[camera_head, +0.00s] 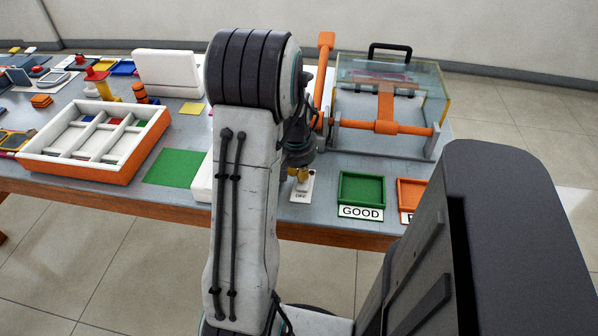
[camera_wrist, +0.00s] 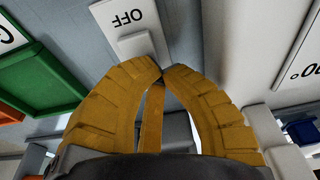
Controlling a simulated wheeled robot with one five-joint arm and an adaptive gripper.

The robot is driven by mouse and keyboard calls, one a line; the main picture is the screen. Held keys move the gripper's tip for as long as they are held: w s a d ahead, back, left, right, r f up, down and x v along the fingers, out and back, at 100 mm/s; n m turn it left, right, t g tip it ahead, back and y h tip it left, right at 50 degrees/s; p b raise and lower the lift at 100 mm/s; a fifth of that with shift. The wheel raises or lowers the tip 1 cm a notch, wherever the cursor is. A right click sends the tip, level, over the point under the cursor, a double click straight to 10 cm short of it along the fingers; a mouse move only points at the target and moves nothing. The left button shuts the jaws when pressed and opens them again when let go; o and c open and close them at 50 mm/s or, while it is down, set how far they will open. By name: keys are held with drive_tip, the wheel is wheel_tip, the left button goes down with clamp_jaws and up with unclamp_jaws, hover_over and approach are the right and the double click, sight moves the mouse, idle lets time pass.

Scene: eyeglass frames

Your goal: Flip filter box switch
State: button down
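A white switch plate marked OFF (camera_wrist: 124,17) shows at the top of the wrist view, its lettering upside down. A raised white block, seemingly the rocker (camera_wrist: 135,45), sits below the lettering. In the head view the plate (camera_head: 300,193) lies near the table's front edge, left of the green tray. My gripper (camera_wrist: 161,72) has yellow fingers with their tips together. The tips appear just in front of the rocker; I cannot tell whether they touch it. In the head view my gripper (camera_head: 299,176) is small, over the plate, and my arm hides part of the area.
A green GOOD tray (camera_head: 361,188) and an orange tray (camera_head: 412,193) stand right of the plate. A clear box with an orange lever (camera_head: 385,110) stands behind. A white panel (camera_wrist: 300,70) is at the wrist view's right. A divided orange-rimmed tray (camera_head: 120,174) lies left.

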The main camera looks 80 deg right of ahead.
sight(297, 188)
drive_tip(key=r+p, duration=0.1)
drive_tip(key=r, duration=0.1)
drive_tip(key=r+p, duration=0.2)
drive_tip(key=shift+d+r, duration=0.2)
drive_tip(key=shift+r, duration=0.2)
drive_tip(key=a+v, duration=0.2)
drive_tip(key=v, duration=0.6)
drive_tip(key=shift+s+a+r, duration=0.1)
drive_tip(key=shift+r, duration=0.05)
drive_tip(key=a+f+y, duration=0.2)
drive_tip(key=a+y, duration=0.1)
drive_tip(key=a, duration=0.7)
drive_tip(key=w+a+r+n+t+p, duration=0.1)
drive_tip(key=w+a+r+n, duration=0.3)
drive_tip(key=a, duration=0.5)
drive_tip(key=w+a+r+n+t+p, duration=0.1)
drive_tip(key=w+a+r+n+p, duration=0.3)
drive_tip(key=a, duration=0.5)
drive_tip(key=w+a+r+n+t+p, duration=0.1)
drive_tip(key=w+a+r+n+p, duration=0.1)
drive_tip(key=w+a+r+n, duration=0.3)
drive_tip(key=shift+w+a+r+n+h+p, duration=0.35)
drive_tip(key=shift+w+a+n, duration=1.2)
drive_tip(key=shift+a+n, duration=0.7)
